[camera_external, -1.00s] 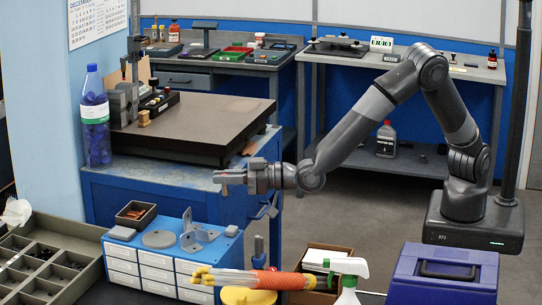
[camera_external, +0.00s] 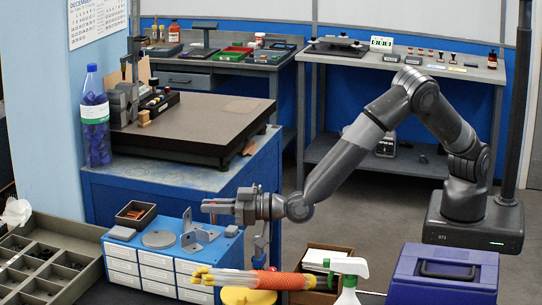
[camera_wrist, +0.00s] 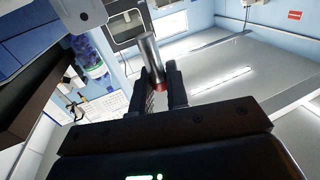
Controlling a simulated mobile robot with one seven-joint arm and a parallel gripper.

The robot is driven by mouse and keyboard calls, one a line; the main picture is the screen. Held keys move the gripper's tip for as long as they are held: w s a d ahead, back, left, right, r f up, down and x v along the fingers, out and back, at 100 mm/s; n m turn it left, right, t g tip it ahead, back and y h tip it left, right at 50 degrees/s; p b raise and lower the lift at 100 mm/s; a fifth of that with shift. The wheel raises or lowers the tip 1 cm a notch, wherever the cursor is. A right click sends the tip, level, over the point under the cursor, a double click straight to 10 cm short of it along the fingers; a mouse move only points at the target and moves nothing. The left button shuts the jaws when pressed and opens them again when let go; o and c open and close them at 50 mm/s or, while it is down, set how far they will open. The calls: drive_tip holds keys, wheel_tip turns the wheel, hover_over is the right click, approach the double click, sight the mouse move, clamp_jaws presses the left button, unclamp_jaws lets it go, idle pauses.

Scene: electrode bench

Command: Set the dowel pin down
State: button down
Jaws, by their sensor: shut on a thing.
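The dowel pin (camera_wrist: 151,55) is a shiny metal cylinder in the wrist view, gripped near its end between my two dark fingers. A small red patch shows at its base, between the fingertips. My gripper (camera_external: 212,206) is shut on the pin and points left in the external view. It appears just above the angle brackets on the blue drawer cabinet (camera_external: 170,261); its exact height over them is hard to tell. I cannot clearly make out the pin in the external view.
On the cabinet top are a grey disc (camera_external: 158,239), metal angle brackets (camera_external: 197,237) and a brown box (camera_external: 136,214). The dark surface plate (camera_external: 205,120) lies behind on a blue bench. A bottle (camera_external: 95,118) stands left. A yellow-fingered hand model (camera_external: 235,278) and spray bottle (camera_external: 347,278) are in front.

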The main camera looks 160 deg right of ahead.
drive_tip(key=w+f, duration=0.1)
drive_tip(key=w+a+f, duration=0.1)
drive_tip(key=w, duration=0.1)
drive_tip(key=shift+w, duration=0.15)
drive_tip(key=shift+f, duration=1.8)
drive_tip(key=shift+f, duration=0.1)
drive_tip(key=c, duration=1.4)
unclamp_jaws()
drive_tip(key=shift+f, duration=0.1)
drive_tip(key=shift+d, duration=0.1)
drive_tip(key=s+a+r, duration=0.1)
drive_tip(key=a+r, duration=0.4)
drive_tip(key=r, duration=0.2)
drive_tip(key=shift+s, duration=0.2)
